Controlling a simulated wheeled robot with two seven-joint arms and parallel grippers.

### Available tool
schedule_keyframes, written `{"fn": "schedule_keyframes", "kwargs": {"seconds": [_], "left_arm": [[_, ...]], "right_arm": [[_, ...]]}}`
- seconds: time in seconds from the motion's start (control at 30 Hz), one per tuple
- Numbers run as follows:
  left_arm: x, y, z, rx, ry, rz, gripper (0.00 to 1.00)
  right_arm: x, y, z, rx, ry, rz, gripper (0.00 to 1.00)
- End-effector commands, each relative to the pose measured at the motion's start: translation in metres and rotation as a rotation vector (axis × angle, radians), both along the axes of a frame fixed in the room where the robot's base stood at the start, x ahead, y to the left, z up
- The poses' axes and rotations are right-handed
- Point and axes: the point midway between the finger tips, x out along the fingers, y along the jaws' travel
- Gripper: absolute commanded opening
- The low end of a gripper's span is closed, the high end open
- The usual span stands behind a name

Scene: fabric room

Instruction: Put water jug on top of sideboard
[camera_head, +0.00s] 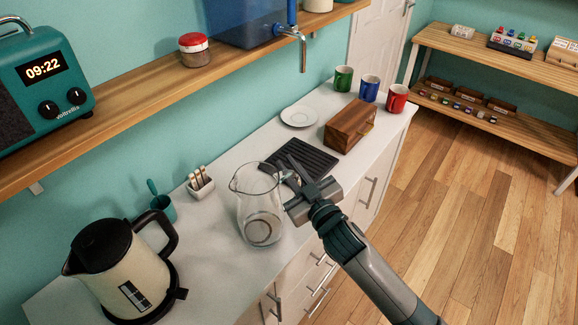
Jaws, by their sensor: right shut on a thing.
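The water jug (259,212) is clear glass and looks empty. It is upright at the middle of the white sideboard (215,250). I cannot tell whether its base touches the top or is slightly above it. My right gripper (288,178) comes in from the lower right and is shut on the jug at its upper right side, near the handle. The fingertips partly hide the handle. My left gripper is not in view.
A cream kettle (118,275) stands at the near left. A teal cup (163,208) and white rack (200,186) are behind the jug. A black drip mat (299,160), wooden box (349,126), plate (299,117) and three mugs (370,88) stand farther along. A wooden shelf (150,98) overhangs the back.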

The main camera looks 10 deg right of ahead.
Motion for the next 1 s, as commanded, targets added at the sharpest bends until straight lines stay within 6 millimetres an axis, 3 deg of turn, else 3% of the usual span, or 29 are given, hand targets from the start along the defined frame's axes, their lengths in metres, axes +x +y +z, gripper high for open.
{"fn": "schedule_keyframes", "kwargs": {"seconds": [0.23, 0.27, 0.33, 0.77, 1.0], "left_arm": [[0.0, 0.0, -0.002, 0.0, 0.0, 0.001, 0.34], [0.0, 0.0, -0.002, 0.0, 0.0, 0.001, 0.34], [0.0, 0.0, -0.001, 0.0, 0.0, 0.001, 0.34], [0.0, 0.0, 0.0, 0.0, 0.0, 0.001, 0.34], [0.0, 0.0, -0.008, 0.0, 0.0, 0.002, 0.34]], "right_arm": [[0.0, 0.0, 0.0, 0.005, -0.004, 0.002, 0.0], [0.0, 0.0, -0.003, 0.001, 0.0, 0.0, 0.15], [0.0, 0.0, -0.002, 0.0, 0.0, 0.0, 0.32], [-0.001, 0.0, 0.0, 0.0, 0.0, 0.0, 0.32], [-0.024, -0.009, -0.003, 0.0, 0.001, 0.0, 0.32]]}}
